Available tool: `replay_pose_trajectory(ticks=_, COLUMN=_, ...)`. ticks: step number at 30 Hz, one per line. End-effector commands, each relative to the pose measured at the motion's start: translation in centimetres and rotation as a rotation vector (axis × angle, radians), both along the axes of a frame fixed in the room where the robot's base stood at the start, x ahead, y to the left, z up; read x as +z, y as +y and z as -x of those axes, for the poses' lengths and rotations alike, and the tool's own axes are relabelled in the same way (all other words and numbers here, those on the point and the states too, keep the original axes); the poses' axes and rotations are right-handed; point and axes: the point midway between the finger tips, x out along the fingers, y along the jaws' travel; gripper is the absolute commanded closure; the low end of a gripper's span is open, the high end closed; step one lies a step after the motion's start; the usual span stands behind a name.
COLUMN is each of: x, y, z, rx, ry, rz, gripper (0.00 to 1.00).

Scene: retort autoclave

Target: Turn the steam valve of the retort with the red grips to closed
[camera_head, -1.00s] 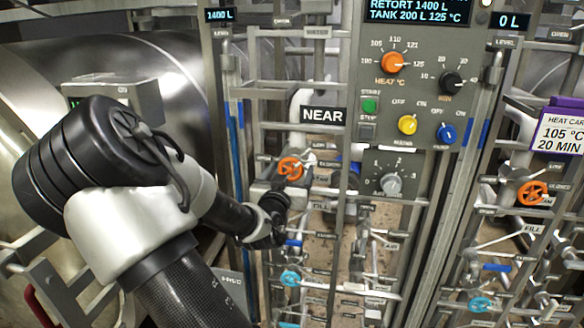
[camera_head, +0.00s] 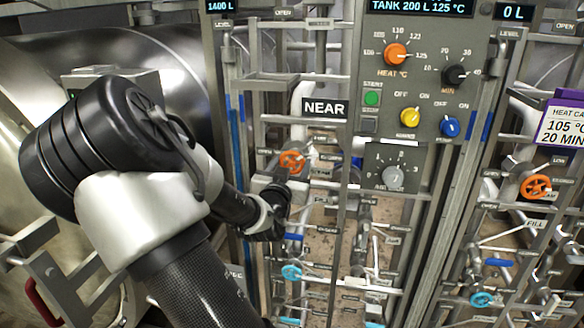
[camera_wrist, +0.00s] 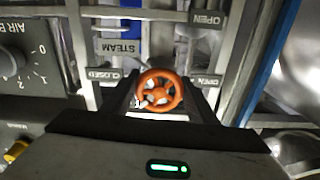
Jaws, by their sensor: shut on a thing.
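The orange steam valve wheel (camera_head: 292,162) is on the pipe rack left of the control panel, beside a NEAR sign. In the wrist view the wheel (camera_wrist: 160,91) sits between my fingers, under a STEAM label (camera_wrist: 117,47), with a CLOSED label (camera_wrist: 104,74) on its left and an OPEN label (camera_wrist: 205,80) on its right. My gripper (camera_head: 284,178) reaches the wheel from below left and is shut on it. My gripper body (camera_wrist: 160,150) hides the area below the wheel. A red grip (camera_head: 44,303) shows at the lower left by the large steel vessel.
A second orange wheel (camera_head: 536,186) is on the right rack. Light blue wheels (camera_head: 291,272) sit lower down. The grey control panel (camera_head: 412,150) with knobs stands right of my gripper. Metal bars and pipes crowd close around it. A purple-edged card (camera_head: 562,122) hangs at far right.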

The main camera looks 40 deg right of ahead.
Motion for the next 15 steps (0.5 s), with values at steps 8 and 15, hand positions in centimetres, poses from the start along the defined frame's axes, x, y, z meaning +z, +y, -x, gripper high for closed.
replay_pose_trajectory(ticks=8, x=-0.42, y=-0.02, z=-0.09, rx=0.0, ry=-0.165, rz=-0.137, gripper=0.7)
replay_pose_trajectory(ticks=15, x=-0.39, y=0.09, z=-0.17, rx=0.001, ry=-0.321, rz=-0.269, gripper=0.7)
